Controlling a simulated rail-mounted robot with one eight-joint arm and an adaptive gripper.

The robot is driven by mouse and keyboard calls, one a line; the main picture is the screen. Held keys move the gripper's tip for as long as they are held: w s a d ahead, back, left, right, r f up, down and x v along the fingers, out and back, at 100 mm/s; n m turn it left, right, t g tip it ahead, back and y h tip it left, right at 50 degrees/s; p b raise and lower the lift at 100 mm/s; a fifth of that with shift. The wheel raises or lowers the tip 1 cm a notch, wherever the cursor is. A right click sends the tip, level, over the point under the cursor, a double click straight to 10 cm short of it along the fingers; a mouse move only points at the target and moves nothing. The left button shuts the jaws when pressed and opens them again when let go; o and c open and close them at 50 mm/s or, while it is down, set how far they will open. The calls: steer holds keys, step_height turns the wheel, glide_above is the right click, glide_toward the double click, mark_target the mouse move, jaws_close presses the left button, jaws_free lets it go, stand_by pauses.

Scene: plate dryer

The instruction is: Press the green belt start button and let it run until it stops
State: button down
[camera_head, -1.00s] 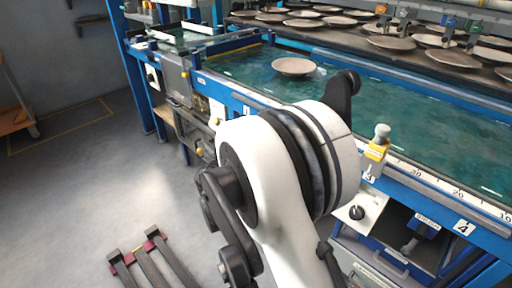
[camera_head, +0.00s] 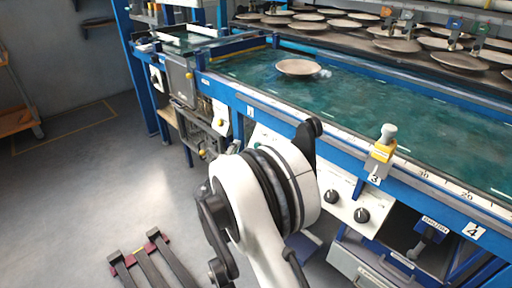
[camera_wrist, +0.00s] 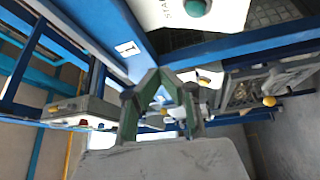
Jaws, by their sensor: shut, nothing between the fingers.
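In the wrist view, a green button (camera_wrist: 197,7) sits on a white panel (camera_wrist: 232,14) at the top edge, beside partly visible lettering. My gripper (camera_wrist: 166,78) is shut and empty. Its fingertips appear below the button in the picture and apart from it.
The blue frame (camera_head: 250,97) runs along the belt's front edge. A yellow-and-grey fitting (camera_head: 382,148) stands up from it. Black knobs (camera_head: 331,196) are on the white panel. Several plates lie on the dark conveyor (camera_head: 400,46) behind. Open floor (camera_head: 90,190) is at the left.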

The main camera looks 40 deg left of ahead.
mark_target(257, 146)
steer(key=shift+w+d+f+b, duration=0.1)
steer(key=shift+w+d+f, duration=0.1)
steer(key=shift+w+f, duration=0.7)
steer(key=shift+w+d+f+b, duration=0.1)
steer(key=shift+w+d+f, duration=0.25)
steer(key=shift+w, duration=1.05)
steer(key=shift+w+d+f+b, duration=0.1)
steer(key=shift+w+f, duration=0.65)
steer(key=shift+w, duration=0.4)
steer(key=shift+w+f, duration=0.1)
steer(key=shift+w+f, duration=0.15)
steer(key=shift+w, duration=0.1)
